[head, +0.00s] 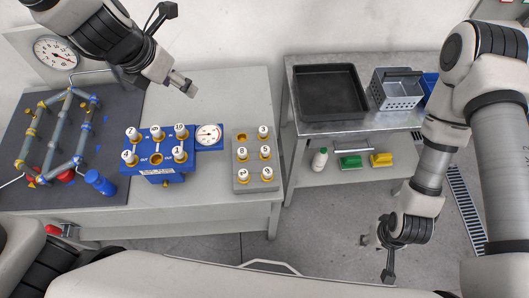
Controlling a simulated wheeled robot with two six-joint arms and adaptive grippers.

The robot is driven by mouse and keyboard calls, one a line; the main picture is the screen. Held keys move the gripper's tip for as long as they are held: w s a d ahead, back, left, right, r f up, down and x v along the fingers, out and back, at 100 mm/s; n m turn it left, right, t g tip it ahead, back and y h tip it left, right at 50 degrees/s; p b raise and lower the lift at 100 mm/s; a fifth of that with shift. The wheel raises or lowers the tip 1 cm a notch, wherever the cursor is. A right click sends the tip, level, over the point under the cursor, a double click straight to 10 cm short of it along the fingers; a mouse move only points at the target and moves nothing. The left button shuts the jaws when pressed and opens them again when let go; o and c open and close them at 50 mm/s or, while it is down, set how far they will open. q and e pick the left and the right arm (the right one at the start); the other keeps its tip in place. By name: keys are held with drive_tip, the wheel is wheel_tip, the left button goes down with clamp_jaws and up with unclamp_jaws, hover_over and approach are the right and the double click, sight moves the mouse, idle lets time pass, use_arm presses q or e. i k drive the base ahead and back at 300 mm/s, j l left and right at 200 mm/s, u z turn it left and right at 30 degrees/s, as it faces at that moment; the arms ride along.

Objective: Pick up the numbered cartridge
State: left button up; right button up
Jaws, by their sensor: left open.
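Several white-capped, brass-bodied numbered cartridges sit upright in a blue test block (165,178); among them are cartridges reading 7 (131,133), 10 (181,131), 4 (129,156) and 1 (179,154). The block's front middle port (156,159) is empty. More numbered cartridges, one reading 3 (263,131), stand in a grey rack (256,186); its back left hole (241,137) is empty. Some numbers are too small to read surely. My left gripper (184,86) is open and empty, above and behind the blue block. My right gripper (372,240) hangs over the floor; its jaws are unclear.
A pressure gauge (208,135) adjoins the block. A steel cart (350,125) holds a black tray (331,92) and grey basket (398,90). The table behind the rack is clear.

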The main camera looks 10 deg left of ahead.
sight(266, 154)
drive_tip(key=l, duration=0.65)
drive_tip(key=k+l, duration=0.1)
drive_tip(key=l, duration=0.6)
